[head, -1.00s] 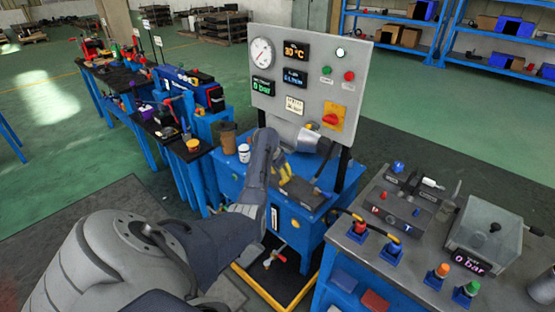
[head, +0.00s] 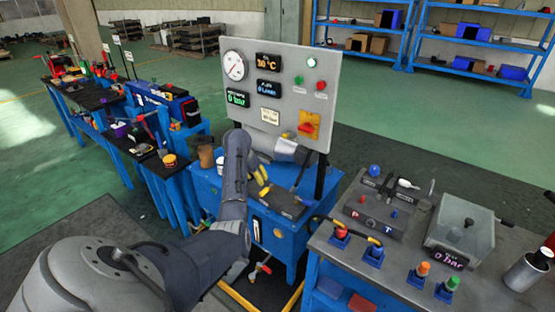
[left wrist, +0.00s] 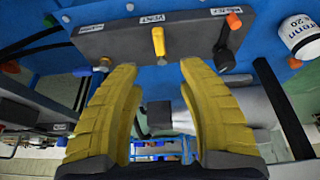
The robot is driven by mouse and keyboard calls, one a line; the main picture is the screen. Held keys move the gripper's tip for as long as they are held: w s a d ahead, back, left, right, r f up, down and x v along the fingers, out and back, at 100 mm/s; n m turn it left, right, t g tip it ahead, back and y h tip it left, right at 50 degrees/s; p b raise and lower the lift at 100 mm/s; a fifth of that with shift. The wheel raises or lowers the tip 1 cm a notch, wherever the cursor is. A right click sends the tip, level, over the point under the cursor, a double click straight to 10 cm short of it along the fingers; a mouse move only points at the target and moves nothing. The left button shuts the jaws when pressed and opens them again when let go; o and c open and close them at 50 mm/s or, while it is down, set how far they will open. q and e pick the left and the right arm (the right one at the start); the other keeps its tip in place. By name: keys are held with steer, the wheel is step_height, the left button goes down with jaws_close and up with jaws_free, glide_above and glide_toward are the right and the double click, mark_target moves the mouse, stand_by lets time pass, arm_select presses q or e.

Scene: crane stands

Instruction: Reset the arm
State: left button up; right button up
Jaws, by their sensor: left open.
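My left gripper (head: 263,182) has ribbed yellow fingers and is over the blue hydraulic unit (head: 215,185), below the upright gauge panel (head: 322,80). My left arm reaches there from the lower left. In the left wrist view the gripper (left wrist: 155,75) is open, with nothing between the fingers. Beyond the fingertips is a dark valve block (left wrist: 185,38) with a yellow lever (left wrist: 158,42) and a black lever (left wrist: 224,50). Whether a finger touches the block I cannot tell. My right gripper is not in view.
A grey bench (head: 405,270) at right carries a clear-lidded box (head: 462,228), a ported block (head: 380,213) and coloured plugs. A brown cup (head: 206,156) and a white can (left wrist: 302,38) stand on the unit. Crowded blue benches (head: 165,180) stand left; green floor lies behind.

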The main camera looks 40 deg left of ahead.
arm_select(q)
steer(key=s+d+f+m+y, duration=0.25)
steer(key=s+d+f, duration=0.25)
steer(key=s, duration=0.3)
steer(key=s+d+f+m+y, duration=0.1)
steer(key=s+d+f+y, duration=0.2)
steer(key=s+d+f, duration=0.4)
steer(key=s+d+r+m+t+h, duration=0.1)
steer(key=s+d+r+m, duration=0.15)
steer(key=s+d, duration=0.75)
steer(key=s+d+r+m+t, duration=0.2)
steer(key=s+d+r, duration=0.2)
steer(key=s+d, duration=0.6)
steer(key=s+d+f+g+h, duration=0.1)
steer(key=s+d+f+h, duration=0.1)
steer(key=f, duration=1.3)
steer(key=s+d+f+g+h, duration=0.1)
steer(key=d+f+g, duration=0.15)
steer(key=f, duration=1.35)
steer(key=s+f+n+g+h, duration=0.1)
steer(key=s+f+n+g, duration=0.1)
steer(key=s+f, duration=1.8)
steer(key=shift+s+f+n+h, duration=0.35)
steer(key=shift+s+n, duration=0.55)
steer(key=shift+s, duration=0.25)
